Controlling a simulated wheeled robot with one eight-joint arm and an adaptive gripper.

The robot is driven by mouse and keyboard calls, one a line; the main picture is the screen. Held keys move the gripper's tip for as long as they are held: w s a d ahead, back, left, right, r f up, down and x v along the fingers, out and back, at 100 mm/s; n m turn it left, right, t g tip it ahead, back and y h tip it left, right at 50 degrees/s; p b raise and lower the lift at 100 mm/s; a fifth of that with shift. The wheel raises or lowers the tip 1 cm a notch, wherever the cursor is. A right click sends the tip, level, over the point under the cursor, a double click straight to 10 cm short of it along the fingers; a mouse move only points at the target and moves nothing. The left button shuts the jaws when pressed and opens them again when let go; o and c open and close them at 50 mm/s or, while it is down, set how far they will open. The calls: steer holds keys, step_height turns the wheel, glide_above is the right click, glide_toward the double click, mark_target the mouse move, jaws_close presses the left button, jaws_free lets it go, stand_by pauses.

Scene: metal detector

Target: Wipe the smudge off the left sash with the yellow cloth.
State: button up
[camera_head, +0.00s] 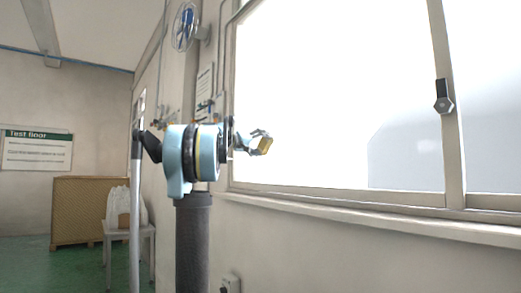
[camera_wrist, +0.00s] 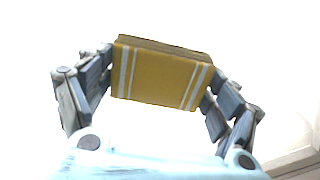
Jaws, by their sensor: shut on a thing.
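My gripper (camera_head: 258,143) is shut on the yellow cloth (camera_head: 265,146), a folded block in front of the lower left of the left sash (camera_head: 335,110). In the wrist view the yellow cloth (camera_wrist: 160,78) has white stripes and sits between the two fingers of my gripper (camera_wrist: 160,85). I cannot tell whether the cloth touches the glass. The left sash is bright white, and I can make out no smudge on it. A pale grey shape (camera_head: 410,155) shows at its lower right, and I cannot tell what it is.
A dark latch (camera_head: 444,97) sticks out from the upright between the sashes. A sill (camera_head: 380,217) runs below the window. A fan (camera_head: 185,27) and pipes are on the wall to the left.

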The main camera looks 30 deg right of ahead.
mark_target(268, 143)
steer(key=shift+s+d, duration=0.15)
steer(key=shift+s, duration=0.9)
steer(key=shift+s+d, duration=0.1)
steer(key=shift+s, duration=0.9)
steer(key=shift+s+d, duration=0.2)
steer(key=shift+s, duration=3.45)
steer(key=shift+a, duration=0.1)
steer(key=shift+s+a, duration=0.2)
steer(key=shift+a, duration=2.7)
steer(key=a, duration=0.3)
steer(key=shift+s, duration=0.1)
steer(key=shift+f, duration=0.1)
